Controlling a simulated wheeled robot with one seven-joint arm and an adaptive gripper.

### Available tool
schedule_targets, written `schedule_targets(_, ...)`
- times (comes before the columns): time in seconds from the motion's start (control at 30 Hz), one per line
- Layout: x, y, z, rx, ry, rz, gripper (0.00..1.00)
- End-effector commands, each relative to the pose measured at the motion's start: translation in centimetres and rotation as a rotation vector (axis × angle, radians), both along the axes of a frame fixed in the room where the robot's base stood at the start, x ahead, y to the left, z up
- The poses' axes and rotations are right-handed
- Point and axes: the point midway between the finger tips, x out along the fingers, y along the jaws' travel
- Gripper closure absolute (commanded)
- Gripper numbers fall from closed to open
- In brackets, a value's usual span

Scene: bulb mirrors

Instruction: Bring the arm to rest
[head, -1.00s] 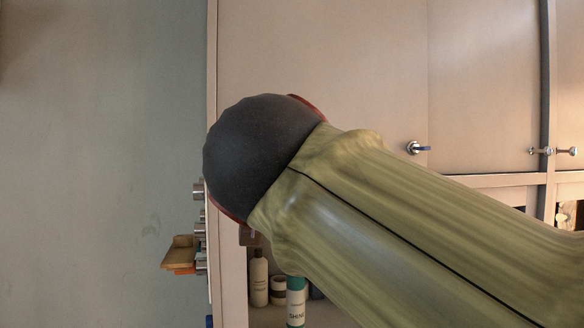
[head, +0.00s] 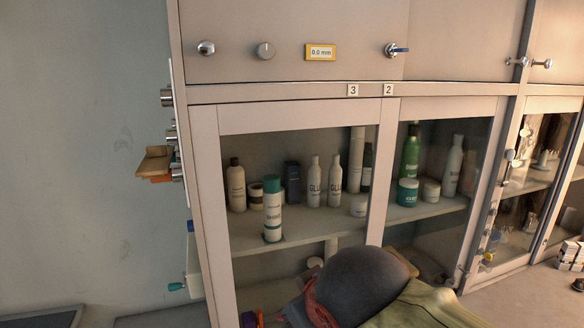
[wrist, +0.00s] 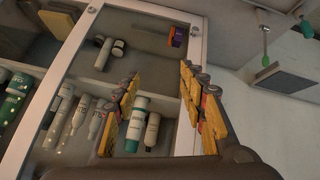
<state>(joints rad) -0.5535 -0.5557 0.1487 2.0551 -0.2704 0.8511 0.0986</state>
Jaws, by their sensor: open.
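My arm shows low in the head view as a dark rounded joint (head: 362,285) and an olive-green link (head: 425,308), in front of the lower part of a cabinet. My gripper (wrist: 160,73) is open in the wrist view, its two yellow-padded fingers apart. I see nothing held between them. Behind the fingers, a white bottle with a teal cap (wrist: 137,122) and other bottles show in the cabinet. The gripper itself is not clear in the head view.
The cabinet (head: 290,95) has glass-fronted lower compartments with several bottles and jars on a shelf (head: 300,236). Knobs and a yellow display reading 0.0 mm (head: 321,52) sit above. A small wooden ledge (head: 154,160) juts out at left. Bare wall (head: 80,150) lies farther left.

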Motion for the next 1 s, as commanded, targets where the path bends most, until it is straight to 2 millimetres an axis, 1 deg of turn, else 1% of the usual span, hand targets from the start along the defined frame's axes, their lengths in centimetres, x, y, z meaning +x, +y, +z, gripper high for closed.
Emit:
schedule_targets(0.03, -1.5, -2.3, -2.8, 0.003, 0.054, -0.038, 0.58)
schedule_targets(0.07, -2.5, -3.5, -4.2, 0.009, 0.084, -0.057, 0.58)
schedule_targets(0.1, -3.8, -4.9, -6.2, 0.019, 0.124, -0.088, 0.58)
schedule_targets(0.2, -7.2, -8.3, -10.6, 0.061, 0.210, -0.182, 0.58)
schedule_targets(0.3, -9.7, -11.0, -13.6, 0.114, 0.257, -0.294, 0.58)
schedule_targets(0.33, -10.2, -11.8, -14.2, 0.126, 0.262, -0.325, 0.58)
schedule_targets(0.43, -11.1, -14.0, -15.0, 0.146, 0.251, -0.408, 0.58)
schedule_targets(0.5, -11.0, -15.2, -14.5, 0.156, 0.231, -0.450, 0.58)
schedule_targets(0.6, -11.0, -16.3, -14.3, 0.163, 0.218, -0.491, 0.58)
schedule_targets(0.73, -11.0, -16.9, -14.3, 0.165, 0.215, -0.511, 0.58)
schedule_targets(1.0, -11.0, -16.9, -14.2, 0.164, 0.215, -0.510, 0.58)
